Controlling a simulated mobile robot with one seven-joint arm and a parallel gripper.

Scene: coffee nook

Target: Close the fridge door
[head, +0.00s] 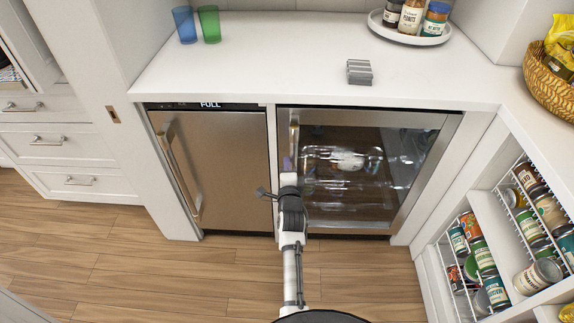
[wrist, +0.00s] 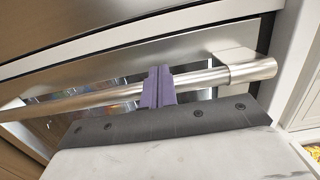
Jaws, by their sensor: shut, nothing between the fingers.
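The glass fridge door (head: 425,160) is under the counter, right of centre in the head view. It has a steel frame and sits flush or nearly flush; I cannot tell whether a small gap remains. Its bar handle (head: 294,132) is on the left side and runs across the wrist view (wrist: 100,97). My gripper (head: 289,167) is in front of the handle side of the door. Its purple fingers (wrist: 158,86) are shut and empty, overlapping the bar in the wrist view. I cannot tell whether they touch it.
A steel appliance (head: 225,160) with a "FULL" display stands left of the fridge. Open can racks (head: 480,265) are at the right. The counter (head: 250,70) holds cups (head: 208,24), a grey object (head: 359,72) and a jar tray (head: 408,33). The wooden floor (head: 190,275) is clear.

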